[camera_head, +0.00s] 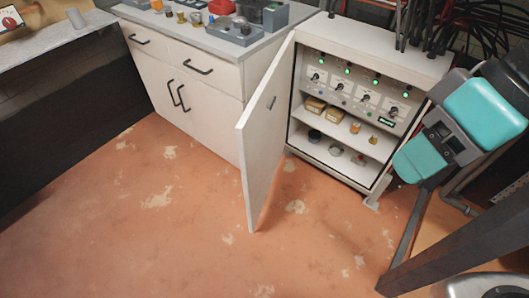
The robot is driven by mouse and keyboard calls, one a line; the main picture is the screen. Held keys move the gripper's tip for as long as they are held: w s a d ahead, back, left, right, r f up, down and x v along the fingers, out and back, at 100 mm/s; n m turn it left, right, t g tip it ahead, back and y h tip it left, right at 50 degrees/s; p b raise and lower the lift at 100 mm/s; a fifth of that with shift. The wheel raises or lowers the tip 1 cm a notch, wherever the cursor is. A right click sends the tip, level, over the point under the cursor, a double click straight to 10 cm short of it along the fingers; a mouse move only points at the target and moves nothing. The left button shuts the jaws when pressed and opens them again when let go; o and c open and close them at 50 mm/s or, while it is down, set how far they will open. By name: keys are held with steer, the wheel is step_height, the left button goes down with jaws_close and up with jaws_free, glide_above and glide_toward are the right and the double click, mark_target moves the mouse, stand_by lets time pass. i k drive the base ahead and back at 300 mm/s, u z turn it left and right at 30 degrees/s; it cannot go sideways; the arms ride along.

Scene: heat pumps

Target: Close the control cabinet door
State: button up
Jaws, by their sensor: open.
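The control cabinet (400,48) is a white box standing on the floor at the right of centre. Its white door (263,122) stands wide open, hinged on the cabinet's left side and swung out toward me. A small dark handle (271,102) shows on the door. Inside are a panel with green lights and knobs (355,85) and shelves with small items. A teal and grey part of my arm (485,108) is at the right, in front of the cabinet's right side. No gripper fingers can be made out, and the door is not touched by anything visible.
White drawers and cupboards (190,90) with tools on top stand left of the door. Black cables (480,25) hang above the cabinet, and pipes (462,195) run at its right. The worn orange floor (150,215) before the door is clear.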

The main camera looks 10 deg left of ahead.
mark_target(260, 131)
steer(key=u, duration=2.35)
steer(key=i, duration=1.75)
steer(key=z, duration=2.9)
steer(key=k, duration=0.5)
steer(key=u, duration=1.2)
steer(key=i, duration=0.6)
